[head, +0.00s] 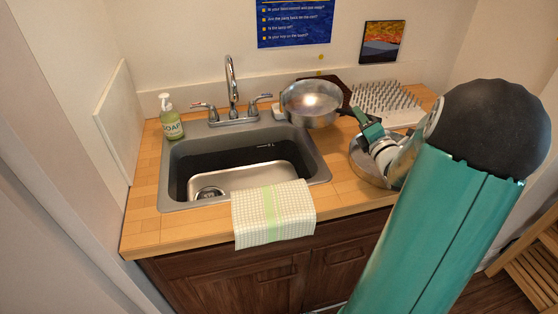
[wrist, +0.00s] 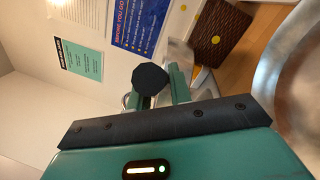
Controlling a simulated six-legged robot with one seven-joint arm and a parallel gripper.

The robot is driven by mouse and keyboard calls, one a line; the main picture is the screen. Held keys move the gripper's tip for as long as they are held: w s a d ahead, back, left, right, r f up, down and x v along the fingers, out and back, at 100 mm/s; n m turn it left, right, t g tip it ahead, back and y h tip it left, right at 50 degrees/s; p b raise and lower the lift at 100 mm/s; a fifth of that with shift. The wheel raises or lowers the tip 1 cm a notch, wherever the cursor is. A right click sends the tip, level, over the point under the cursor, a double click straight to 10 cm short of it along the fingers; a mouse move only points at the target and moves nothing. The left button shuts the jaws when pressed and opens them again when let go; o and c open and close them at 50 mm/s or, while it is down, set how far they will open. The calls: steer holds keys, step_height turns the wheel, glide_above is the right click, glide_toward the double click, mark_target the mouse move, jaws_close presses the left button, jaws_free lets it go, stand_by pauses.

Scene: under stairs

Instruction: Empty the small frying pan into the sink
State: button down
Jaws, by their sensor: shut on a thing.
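The small frying pan (head: 312,106) is silver and hangs in the air over the sink's back right corner, its inside partly facing the head camera. A bright yellowish patch shows inside it; I cannot tell whether that is contents or a reflection. My gripper (head: 368,124) is to the pan's right, shut on its handle. In the wrist view, the dark handle end (wrist: 150,78) shows between the fingers of my gripper (wrist: 158,92). The sink (head: 322,167) has a dark basin with a pale bottom and a drain at its front left.
A faucet (head: 232,85) with two levers stands behind the sink, a soap bottle (head: 171,122) to its left. A towel (head: 273,214) hangs over the front edge. A round metal pan (head: 365,166) lies on the counter under my arm. A spiked rack (head: 390,100) is behind.

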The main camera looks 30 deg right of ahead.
steer(key=shift+s+r, duration=0.15)
steer(key=shift+r, duration=0.1)
steer(key=shift+w+d+r+m+g, duration=0.25)
steer(key=shift+d+r+m+g, duration=0.35)
steer(key=shift+d+m, duration=0.3)
steer(key=shift+r, duration=2.05)
